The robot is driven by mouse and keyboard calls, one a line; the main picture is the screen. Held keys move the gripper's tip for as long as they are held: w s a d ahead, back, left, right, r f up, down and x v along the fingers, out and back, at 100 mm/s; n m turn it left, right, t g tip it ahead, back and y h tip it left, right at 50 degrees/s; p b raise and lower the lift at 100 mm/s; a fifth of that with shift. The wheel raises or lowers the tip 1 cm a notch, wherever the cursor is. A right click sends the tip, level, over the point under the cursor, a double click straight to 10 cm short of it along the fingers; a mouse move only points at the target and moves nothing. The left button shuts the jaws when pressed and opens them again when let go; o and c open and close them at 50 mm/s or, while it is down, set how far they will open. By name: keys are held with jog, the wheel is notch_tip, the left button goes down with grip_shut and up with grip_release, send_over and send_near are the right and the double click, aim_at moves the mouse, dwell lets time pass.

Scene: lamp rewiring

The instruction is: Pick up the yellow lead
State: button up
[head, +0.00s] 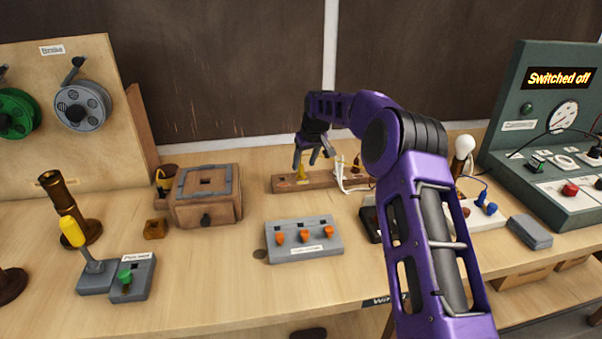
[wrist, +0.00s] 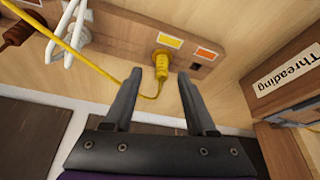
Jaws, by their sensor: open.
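The yellow lead has a ribbed yellow plug (wrist: 162,66) standing at the wooden block (wrist: 125,32), beside a yellow label. Its thin cable (wrist: 95,68) loops from the plug toward the left of the wrist view. In the head view the yellow plug (head: 301,174) shows on the block (head: 286,184), just below my gripper (head: 313,158). My gripper also shows in the wrist view (wrist: 159,76), open and empty. Its two fingertips lie on either side of the plug in the picture. I cannot tell whether they touch it.
White cords (head: 342,174) hang at the block's right end, close to my gripper. A grey-lidded wooden box (head: 208,212) stands to the left. A grey panel with orange knobs (head: 278,250) lies in front. A box labelled "Threading" (wrist: 290,75) is at the wrist view's right.

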aim_at(302, 167)
jog(key=x, duration=0.3)
jog(key=shift+a+f, duration=0.2)
jog(key=shift+f, duration=0.05)
grip_shut()
